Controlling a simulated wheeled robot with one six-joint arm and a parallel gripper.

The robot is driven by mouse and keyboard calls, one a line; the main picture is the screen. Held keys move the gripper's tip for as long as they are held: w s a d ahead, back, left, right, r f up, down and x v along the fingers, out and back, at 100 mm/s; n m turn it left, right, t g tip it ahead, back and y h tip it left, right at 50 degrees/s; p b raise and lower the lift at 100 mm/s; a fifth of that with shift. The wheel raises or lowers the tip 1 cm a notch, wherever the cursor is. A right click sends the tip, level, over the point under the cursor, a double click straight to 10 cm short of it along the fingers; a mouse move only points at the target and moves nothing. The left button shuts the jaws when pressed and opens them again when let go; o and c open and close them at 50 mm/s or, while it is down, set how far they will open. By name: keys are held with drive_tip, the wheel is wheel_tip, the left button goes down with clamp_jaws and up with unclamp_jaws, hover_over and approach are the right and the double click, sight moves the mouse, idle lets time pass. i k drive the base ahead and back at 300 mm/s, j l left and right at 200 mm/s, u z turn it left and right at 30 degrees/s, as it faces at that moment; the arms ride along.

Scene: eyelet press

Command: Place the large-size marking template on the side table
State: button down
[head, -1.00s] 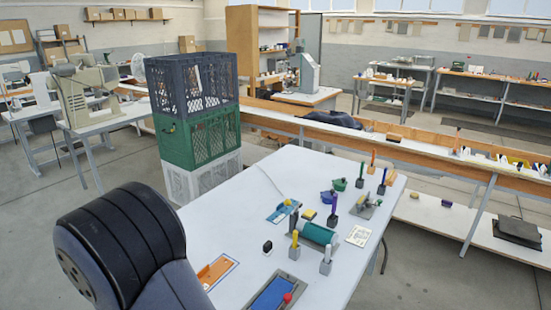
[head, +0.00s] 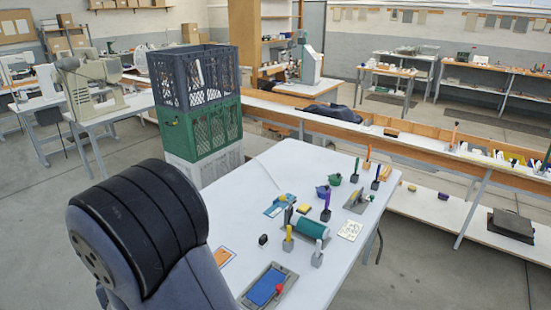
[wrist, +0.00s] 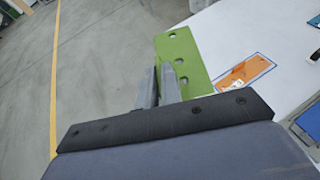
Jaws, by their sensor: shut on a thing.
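A flat green template (wrist: 180,45) with several round holes is between the fingers of my gripper (wrist: 160,82) in the wrist view. The gripper is shut on it near its lower end. Behind it are bare floor on the left and the corner of a white table on the right. An orange template (wrist: 243,72) lies in a blue-outlined spot on that table, and shows partly in the head view (head: 222,256) beside my arm. In the head view my arm hides the gripper and the green template. No size marking is readable.
The white table (head: 305,170) holds a blue pad (head: 266,286), a teal roller (head: 311,228) and several upright tools. Stacked crates (head: 203,125) stand at its far left edge. A long bench (head: 400,148) runs behind. The table's left part is mostly bare.

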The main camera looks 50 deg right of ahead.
sight(326, 157)
drive_tip(key=k+l+u, duration=0.15)
drive_tip(key=k+l, duration=0.65)
drive_tip(key=l, duration=0.3)
drive_tip(key=l+u, duration=0.1)
drive_tip(key=l, duration=0.3)
drive_tip(key=k+l, duration=0.15)
drive_tip(key=l, duration=0.3)
drive_tip(key=k+l+u, duration=0.1)
drive_tip(key=l, duration=0.3)
drive_tip(key=k+l, duration=0.1)
drive_tip(key=l, duration=0.3)
drive_tip(key=l+u, duration=0.1)
drive_tip(key=l, duration=0.5)
drive_tip(key=k+l, duration=0.1)
drive_tip(key=l, duration=0.5)
drive_tip(key=l+u, duration=0.15)
drive_tip(key=l, duration=0.45)
drive_tip(key=i+l, duration=0.1)
drive_tip(key=l, duration=0.3)
drive_tip(key=i+l, duration=0.15)
drive_tip(key=l, duration=0.25)
drive_tip(key=i+l, duration=0.1)
drive_tip(key=l, duration=0.3)
drive_tip(key=i+l, duration=0.15)
drive_tip(key=l, duration=0.25)
